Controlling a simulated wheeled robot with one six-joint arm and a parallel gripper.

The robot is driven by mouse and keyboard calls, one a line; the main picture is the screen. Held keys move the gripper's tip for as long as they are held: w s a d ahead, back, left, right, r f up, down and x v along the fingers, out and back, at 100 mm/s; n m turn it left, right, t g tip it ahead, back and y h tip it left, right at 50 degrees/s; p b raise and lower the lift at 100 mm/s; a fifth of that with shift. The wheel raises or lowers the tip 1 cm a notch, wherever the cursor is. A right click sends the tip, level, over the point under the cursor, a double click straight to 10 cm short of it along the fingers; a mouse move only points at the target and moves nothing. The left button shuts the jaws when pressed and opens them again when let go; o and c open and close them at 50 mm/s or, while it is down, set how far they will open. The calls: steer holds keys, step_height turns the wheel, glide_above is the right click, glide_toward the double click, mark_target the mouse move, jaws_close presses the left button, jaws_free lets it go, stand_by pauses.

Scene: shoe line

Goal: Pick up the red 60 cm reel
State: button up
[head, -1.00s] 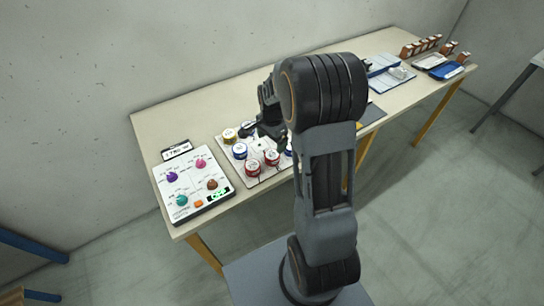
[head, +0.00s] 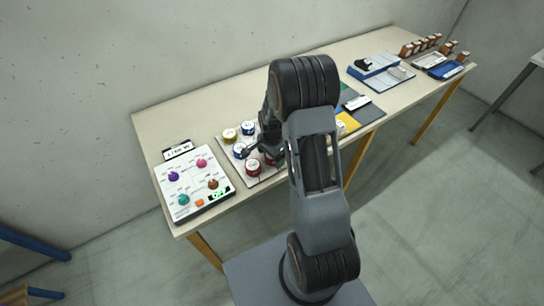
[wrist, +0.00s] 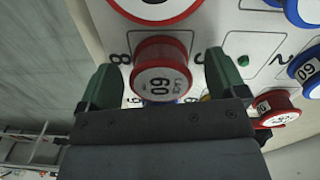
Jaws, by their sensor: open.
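A red reel (wrist: 161,70) with a white face marked 60 stands between the two fingers of my gripper (wrist: 163,84) in the wrist view. The jaws are open, with a finger on each side and visible gaps to the reel. In the head view my gripper (head: 268,148) is low over the reel board (head: 252,182), partly behind my arm. Two red reels show there: one at the front (head: 253,167) and one (head: 270,159) mostly hidden by the gripper. Another red reel (wrist: 276,107) lies at the right in the wrist view; its number is unclear.
Several yellow and blue reels (head: 248,128) crowd the board around the gripper. A large red-rimmed reel (wrist: 155,8) is close at the wrist view's top. A knobbed control panel (head: 195,185) stands left. Mats, blue trays (head: 374,66) and small brown boxes occupy the table's right side.

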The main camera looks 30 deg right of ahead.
steer(key=shift+c, duration=0.5)
steer(key=c, duration=0.9)
steer(key=shift+r, duration=0.15)
